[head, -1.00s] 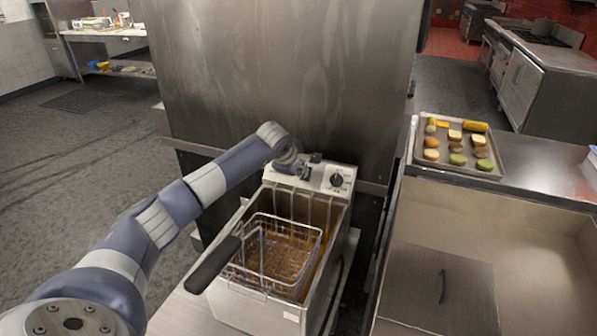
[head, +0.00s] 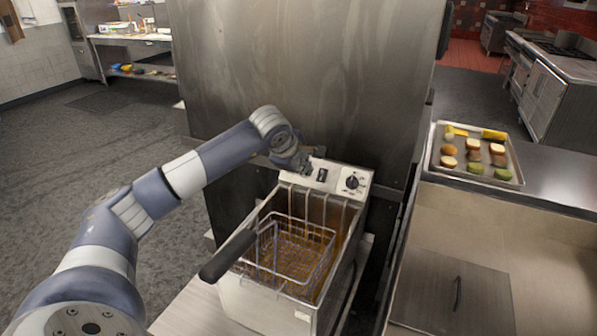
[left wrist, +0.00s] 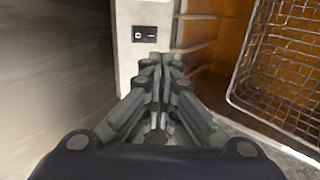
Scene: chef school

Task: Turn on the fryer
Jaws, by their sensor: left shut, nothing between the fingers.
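The fryer (head: 262,306) is a steel box with a wire basket (head: 290,252) over brown oil. The basket's black handle points to the lower left. The pale control panel (head: 335,181) at the back carries a black knob (head: 352,182) and a small dark switch (head: 322,174). In the left wrist view the switch (left wrist: 144,34) is a black rectangle with a white mark. My left gripper (head: 305,162) is shut and empty, close to the panel, up and left of the switch in the head view. In the left wrist view its fingertips (left wrist: 163,66) appear just below the switch; contact is unclear.
A tall steel panel (head: 300,75) stands behind the fryer. At right, a tray (head: 478,182) of bread and vegetables rests on a steel counter (head: 545,190), beside a sink-like basin (head: 490,235). Open floor (head: 85,190) lies at left.

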